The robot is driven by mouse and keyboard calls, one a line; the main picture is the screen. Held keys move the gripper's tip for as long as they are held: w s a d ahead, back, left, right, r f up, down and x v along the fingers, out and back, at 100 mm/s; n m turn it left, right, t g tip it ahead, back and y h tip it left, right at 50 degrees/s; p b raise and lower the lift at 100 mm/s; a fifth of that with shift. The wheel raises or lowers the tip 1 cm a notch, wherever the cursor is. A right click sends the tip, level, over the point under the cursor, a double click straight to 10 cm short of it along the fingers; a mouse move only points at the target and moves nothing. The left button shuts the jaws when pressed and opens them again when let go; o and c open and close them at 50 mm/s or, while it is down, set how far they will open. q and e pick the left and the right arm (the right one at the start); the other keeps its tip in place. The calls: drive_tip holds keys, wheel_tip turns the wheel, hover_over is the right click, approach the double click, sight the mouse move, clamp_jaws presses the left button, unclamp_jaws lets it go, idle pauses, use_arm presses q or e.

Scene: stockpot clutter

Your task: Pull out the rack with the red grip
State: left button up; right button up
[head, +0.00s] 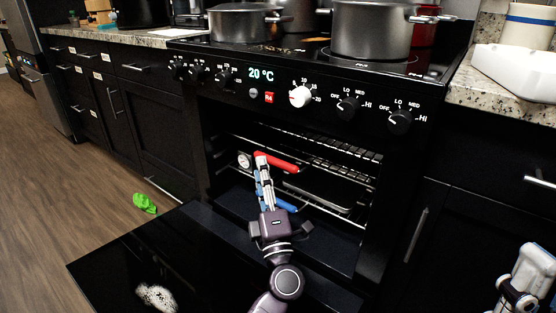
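The oven's door is down and its cavity is open. A rack (320,181) inside has a red grip (279,163) on its front edge. My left gripper (262,160) reaches up to the left end of the red grip, and its tips overlap the grip in the picture. Its fingers are seen nearly edge-on, so I cannot tell whether they are closed around it. A blue grip (283,204) shows lower down, partly behind my gripper. Only part of my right gripper (526,280) shows, at the lower right edge, far from the rack.
The lowered black oven door (120,262) lies in front, with a pale speckled item (157,296) on it. A round dial (244,160) hangs left of the red grip. Pots (370,30) stand on the hob. A green item (144,203) lies on the floor at left.

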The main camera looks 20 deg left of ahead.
sight(277, 166)
use_arm(q)
drive_tip(key=w+f+h, duration=0.1)
drive_tip(key=w+f, duration=0.1)
drive_tip(key=w+d+f+g+h, duration=0.1)
drive_tip(key=w+f, duration=0.1)
drive_tip(key=w+d+f+n+g, duration=0.1)
drive_tip(key=w+f, duration=0.1)
drive_tip(key=w, duration=0.1)
drive_tip(key=shift+d+f+h, duration=0.15)
drive_tip(key=shift+d+h, duration=0.1)
drive_tip(key=shift+h, duration=0.15)
drive_tip(key=x, duration=0.2)
drive_tip(key=b+x, duration=0.1)
drive_tip(key=x, duration=0.1)
drive_tip(key=b+x, duration=0.1)
drive_tip(key=x, duration=0.1)
drive_tip(key=shift+w+f, duration=0.2)
drive_tip(key=shift+f, duration=0.05)
drive_tip(key=shift+b+x, duration=0.5)
drive_tip(key=shift+x, duration=0.3)
drive_tip(key=shift+r, duration=0.1)
clamp_jaws()
